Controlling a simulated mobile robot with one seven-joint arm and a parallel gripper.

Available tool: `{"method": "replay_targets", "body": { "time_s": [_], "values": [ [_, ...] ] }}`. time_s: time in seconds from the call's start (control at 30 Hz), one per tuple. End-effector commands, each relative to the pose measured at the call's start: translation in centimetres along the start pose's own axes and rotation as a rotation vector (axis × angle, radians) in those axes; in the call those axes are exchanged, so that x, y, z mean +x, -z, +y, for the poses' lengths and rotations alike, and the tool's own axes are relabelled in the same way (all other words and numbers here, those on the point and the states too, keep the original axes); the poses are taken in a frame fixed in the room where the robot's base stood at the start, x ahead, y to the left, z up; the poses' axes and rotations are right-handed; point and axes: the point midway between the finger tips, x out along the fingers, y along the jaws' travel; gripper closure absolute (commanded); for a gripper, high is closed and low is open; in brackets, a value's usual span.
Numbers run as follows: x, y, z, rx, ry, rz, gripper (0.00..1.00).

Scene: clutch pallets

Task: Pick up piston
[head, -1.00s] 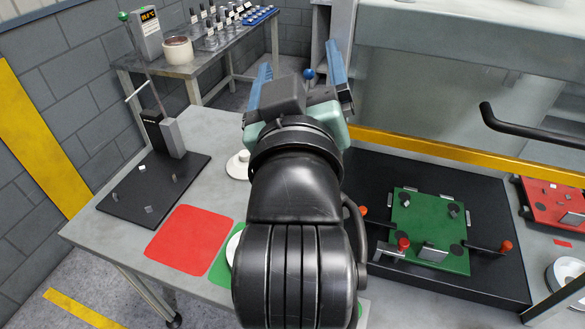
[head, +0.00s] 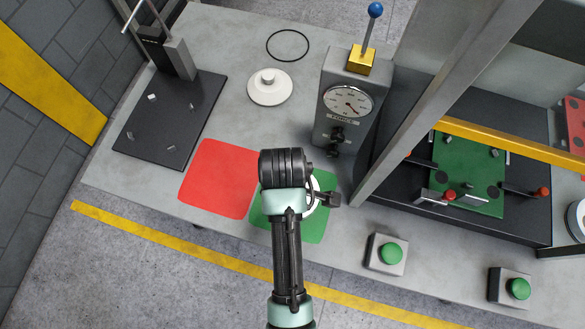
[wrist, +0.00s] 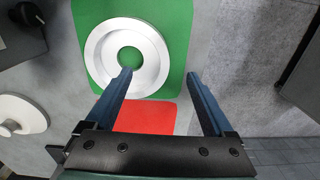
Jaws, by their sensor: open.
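No part is labelled as the piston. A white ring with a round centre hole (wrist: 101,58) lies flat on the green mat (wrist: 180,20) in the wrist view. In the head view only its right edge (head: 315,194) shows beside my arm. A white disc with a raised hub (head: 269,90) lies on the grey table further back; it also shows at the left of the wrist view (wrist: 22,114). My gripper (wrist: 159,74) is open and empty. Its left finger overlaps the ring's lower edge in the wrist view.
A red mat (head: 215,178) lies left of the green one. A force gauge press (head: 335,125) stands behind and to the right. A thin black ring (head: 288,45) lies at the back. A metal post (head: 430,110) and green button boxes (head: 387,255) are at right.

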Motion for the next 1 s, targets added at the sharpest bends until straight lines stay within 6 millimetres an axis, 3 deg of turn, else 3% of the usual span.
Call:
{"method": "replay_targets", "body": {
  "time_s": [0.27, 0.53, 0.83, 0.87, 1.0],
  "values": [
    [2.0, 0.1, 0.2, 0.001, 0.001, 0.0, 0.13],
    [5.5, 0.3, 0.5, 0.002, 0.0, 0.0, 0.13],
    [6.1, 0.3, 0.6, 0.002, -0.003, 0.001, 0.13],
    [6.1, 0.3, 0.6, 0.002, -0.003, 0.001, 0.15],
    [6.1, 0.3, 0.6, 0.002, -0.003, 0.001, 0.4]
  ]
}}
